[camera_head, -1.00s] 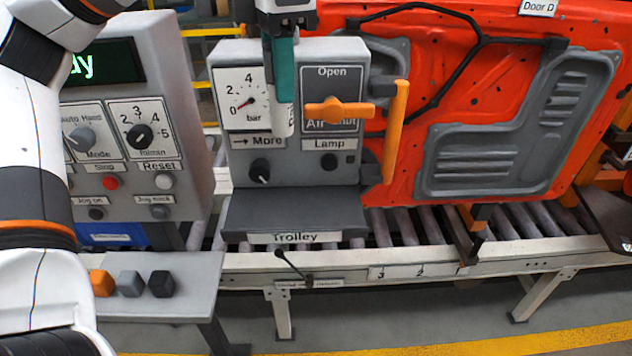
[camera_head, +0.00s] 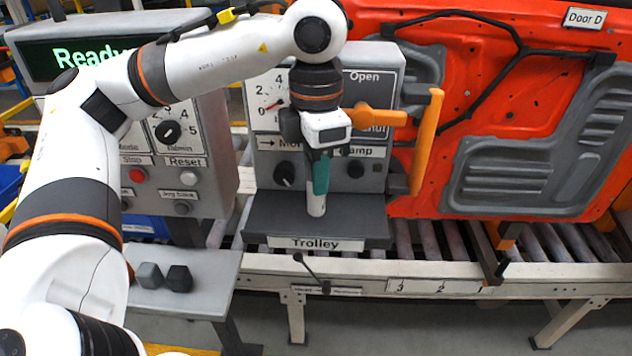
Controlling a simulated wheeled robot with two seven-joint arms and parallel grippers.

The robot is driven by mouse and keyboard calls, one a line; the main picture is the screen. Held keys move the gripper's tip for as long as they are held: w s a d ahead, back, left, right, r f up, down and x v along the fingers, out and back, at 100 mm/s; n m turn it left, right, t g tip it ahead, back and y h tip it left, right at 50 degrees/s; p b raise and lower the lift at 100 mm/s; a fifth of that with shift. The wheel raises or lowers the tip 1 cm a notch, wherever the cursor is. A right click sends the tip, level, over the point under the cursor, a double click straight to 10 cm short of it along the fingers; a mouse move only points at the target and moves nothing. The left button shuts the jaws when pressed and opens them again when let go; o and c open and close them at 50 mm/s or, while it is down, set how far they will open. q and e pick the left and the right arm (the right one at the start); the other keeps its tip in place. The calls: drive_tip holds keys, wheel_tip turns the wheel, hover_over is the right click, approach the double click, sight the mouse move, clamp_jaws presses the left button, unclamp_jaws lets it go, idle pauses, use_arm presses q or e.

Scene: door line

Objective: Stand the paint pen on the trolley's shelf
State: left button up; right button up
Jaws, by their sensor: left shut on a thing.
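The paint pen (camera_head: 317,200), teal above and white below, stands upright over the trolley's shelf (camera_head: 272,222), a dark grey ledge labelled Trolley. My left gripper (camera_head: 319,158) comes down from above and is shut on the pen's upper part. The pen's top is hidden by the gripper. Its lower end is over the middle of the shelf; I cannot tell whether it touches. My right gripper is not in view.
Behind the shelf stands the trolley's grey panel (camera_head: 268,160) with a gauge and knobs. An orange lever (camera_head: 376,117) and an orange upright handle (camera_head: 427,140) stick out on the right. A small side table (camera_head: 205,270) holds dark blocks. The red door (camera_head: 440,185) stands at right.

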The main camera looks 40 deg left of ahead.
sight(316, 204)
use_arm(q)
wheel_tip(316, 204, down, 2)
drive_tip(key=shift+f+p, duration=0.2)
drive_tip(key=shift+p, duration=0.2)
drive_tip(key=shift+w+f, duration=0.1)
drive_tip(key=shift+f, duration=0.45)
drive_tip(key=o, duration=1)
drive_tip(key=shift+c, duration=0.2)
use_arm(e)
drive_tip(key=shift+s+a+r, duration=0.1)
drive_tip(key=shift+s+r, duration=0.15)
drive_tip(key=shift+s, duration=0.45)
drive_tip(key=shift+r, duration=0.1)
